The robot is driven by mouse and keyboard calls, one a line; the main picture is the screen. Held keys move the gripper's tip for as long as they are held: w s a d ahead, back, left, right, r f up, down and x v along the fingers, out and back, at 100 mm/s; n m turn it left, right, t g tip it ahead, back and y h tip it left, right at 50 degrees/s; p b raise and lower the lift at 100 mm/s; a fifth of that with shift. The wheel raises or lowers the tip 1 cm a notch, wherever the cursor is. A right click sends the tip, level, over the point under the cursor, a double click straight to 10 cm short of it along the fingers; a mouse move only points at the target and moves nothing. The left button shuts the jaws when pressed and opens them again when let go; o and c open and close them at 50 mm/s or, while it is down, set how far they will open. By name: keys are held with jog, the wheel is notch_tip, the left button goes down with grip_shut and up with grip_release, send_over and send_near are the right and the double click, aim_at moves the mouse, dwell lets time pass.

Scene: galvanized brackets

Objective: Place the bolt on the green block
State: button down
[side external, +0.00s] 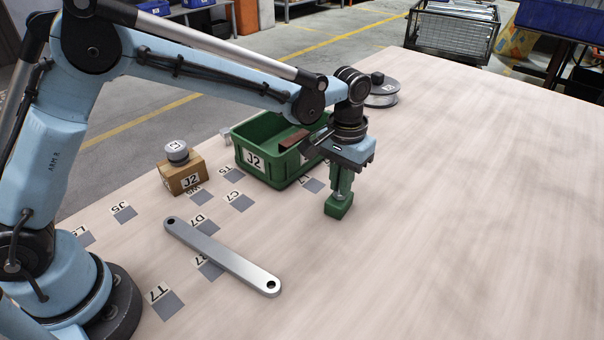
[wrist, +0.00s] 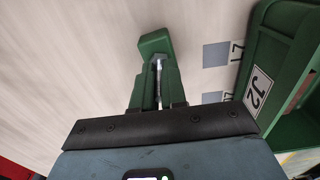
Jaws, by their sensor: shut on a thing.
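The green block (side external: 338,208) sits on the table right of the green bin. In the wrist view the green block (wrist: 154,43) lies just beyond my fingertips. My gripper (side external: 341,188) points down directly above the block, with its green fingers close over it. In the wrist view my gripper (wrist: 158,72) is shut on the bolt (wrist: 158,80), a thin silvery shaft between the two fingers. The bolt's lower end is at or just over the block's top; I cannot tell whether they touch. The fingers hide part of the bolt.
A green bin (side external: 253,165) labelled J2 holds a brown piece. A cardboard box (side external: 180,180) carries a grey round part. A long metal bar (side external: 222,256) lies in front, among labelled grey squares. A spool (side external: 382,95) stands behind. The table's right side is clear.

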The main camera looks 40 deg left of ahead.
jog(key=c, duration=1.2)
grip_release()
notch_tip(320, 180, up, 12)
jog(key=shift+f, duration=0.1)
jog(key=s+a+r+t, duration=0.3)
jog(key=s+a+t, duration=0.1)
jog(key=s+a, duration=0.45)
jog(key=shift+s+a+f+t, duration=0.55)
jog(key=shift+s+a+f, duration=0.55)
jog(key=shift+s, duration=0.25)
jog(key=shift+s+a+f+t, duration=0.5)
jog(key=shift+s+a+f, duration=0.35)
jog(key=shift+s+a, duration=0.45)
jog(key=shift+s+a+f+t, duration=0.55)
jog(key=shift+s+a+f, duration=0.5)
jog(key=shift+s, duration=0.35)
jog(key=shift+r, duration=0.1)
